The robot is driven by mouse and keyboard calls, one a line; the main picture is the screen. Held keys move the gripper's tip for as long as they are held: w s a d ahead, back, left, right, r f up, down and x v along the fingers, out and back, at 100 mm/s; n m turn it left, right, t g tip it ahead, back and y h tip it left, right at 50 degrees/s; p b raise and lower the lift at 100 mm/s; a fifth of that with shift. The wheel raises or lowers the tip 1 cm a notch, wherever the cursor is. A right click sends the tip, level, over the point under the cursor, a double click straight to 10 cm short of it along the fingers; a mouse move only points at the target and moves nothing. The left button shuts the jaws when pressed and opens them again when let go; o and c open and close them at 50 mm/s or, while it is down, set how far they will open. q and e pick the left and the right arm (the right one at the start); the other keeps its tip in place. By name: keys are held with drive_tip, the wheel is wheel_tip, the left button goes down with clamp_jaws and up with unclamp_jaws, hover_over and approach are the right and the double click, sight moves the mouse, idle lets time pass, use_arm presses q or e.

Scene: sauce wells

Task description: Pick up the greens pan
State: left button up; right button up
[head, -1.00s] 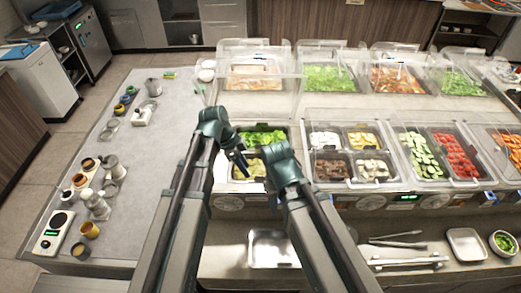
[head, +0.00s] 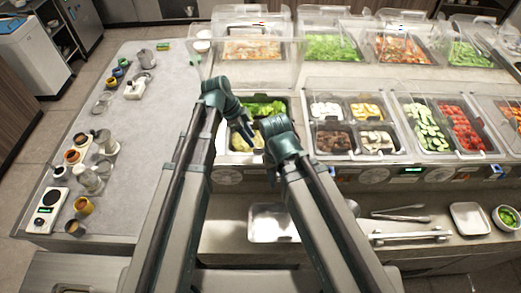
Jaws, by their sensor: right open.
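The greens pan (head: 264,97) is a steel pan of leafy greens in the left front well of the serving counter. A second pan of paler, yellowish food (head: 240,144) sits just in front of it, partly hidden by my arms. My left gripper (head: 247,134) points down at the front left of the greens, over the paler food. Its fingers are too small and dark to tell whether they are open. My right gripper (head: 271,176) is open and lower, near the counter's front edge, pointing down. Neither gripper visibly holds the pan.
Clear covers (head: 255,45) stand behind the wells. Pans of cucumber (head: 428,130) and red tomato (head: 462,128) lie to the right. An empty steel tray (head: 272,222) and tongs (head: 400,213) lie on the front shelf. The left grey table holds cups and a scale (head: 46,211).

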sight(259, 146)
use_arm(q)
drive_tip(key=shift+b+x, duration=0.5)
drive_tip(key=shift+x, duration=0.55)
use_arm(e)
drive_tip(key=shift+f, duration=0.9)
use_arm(q)
drive_tip(key=b+x, duration=0.4)
drive_tip(key=x, duration=0.1)
drive_tip(key=shift+w+d+b, duration=0.2)
drive_tip(key=shift+w+b, duration=0.15)
use_arm(e)
wheel_tip(259, 146, down, 5)
drive_tip(key=shift+r, duration=0.15)
use_arm(q)
clamp_jaws()
